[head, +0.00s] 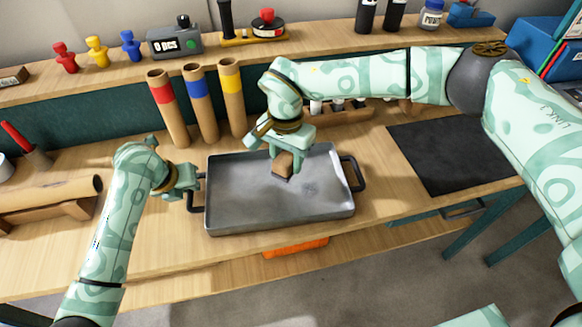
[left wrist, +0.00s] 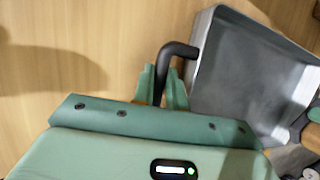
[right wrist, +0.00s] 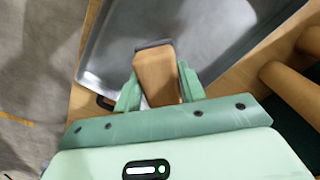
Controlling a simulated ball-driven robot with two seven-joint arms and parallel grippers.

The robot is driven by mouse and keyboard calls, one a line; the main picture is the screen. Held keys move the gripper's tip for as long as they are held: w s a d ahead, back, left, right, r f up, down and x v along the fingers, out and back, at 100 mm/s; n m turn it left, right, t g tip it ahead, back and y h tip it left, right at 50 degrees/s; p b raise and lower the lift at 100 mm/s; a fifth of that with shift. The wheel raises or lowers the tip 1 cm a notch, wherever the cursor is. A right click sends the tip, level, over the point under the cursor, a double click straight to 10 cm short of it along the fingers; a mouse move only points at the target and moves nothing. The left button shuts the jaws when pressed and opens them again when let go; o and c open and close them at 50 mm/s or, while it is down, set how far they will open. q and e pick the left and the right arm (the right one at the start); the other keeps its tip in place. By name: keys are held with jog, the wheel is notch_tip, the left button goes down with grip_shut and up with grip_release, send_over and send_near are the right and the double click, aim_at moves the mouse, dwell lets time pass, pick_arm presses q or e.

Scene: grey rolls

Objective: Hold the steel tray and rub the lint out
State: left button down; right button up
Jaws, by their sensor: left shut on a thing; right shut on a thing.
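The steel tray (head: 235,222) lies on the wooden bench, with a dark handle at each end. My left gripper (head: 191,188) is shut on the tray's left handle, also seen in the left wrist view (left wrist: 180,49). My right gripper (head: 282,158) points down over the tray floor, shut on a brown block (head: 283,166). In the right wrist view the block (right wrist: 157,76) has a dark layer at its far end. Whether it touches the tray floor is hard to tell. A faint grey patch (head: 310,188), perhaps lint, shows on the floor right of the block.
Cardboard tubes (head: 203,105) with red, blue and yellow bands stand behind the tray. A black mat (head: 452,157) lies to its right. A brown roll (head: 50,193) rests on a wooden stand at left. An orange thing (head: 296,247) sits below the bench's front edge.

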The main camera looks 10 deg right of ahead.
send_over(286, 185)
jog(key=s, duration=0.1)
jog(key=shift+s+f, duration=0.2)
jog(key=shift+f, duration=3.8)
jog(key=shift+s+d, duration=0.1)
jog(key=shift+d, duration=1.15)
jog(key=shift+c, duration=0.4)
jog(key=shift+s+d, duration=0.1)
jog(key=shift+d, duration=1)
jog(key=shift+a, duration=2.25)
jog(key=shift+w+a, duration=0.1)
jog(key=shift+w, duration=0.7)
jog(key=shift+d, duration=0.45)
jog(key=shift+s+d, duration=0.15)
jog(key=shift+d, duration=1.75)
jog(key=shift+w+a, duration=0.2)
jog(key=shift+a, duration=1.9)
jog(key=shift+a+r, duration=0.1)
jog(key=shift+a, duration=0.1)
jog(key=shift+r, duration=3.95)
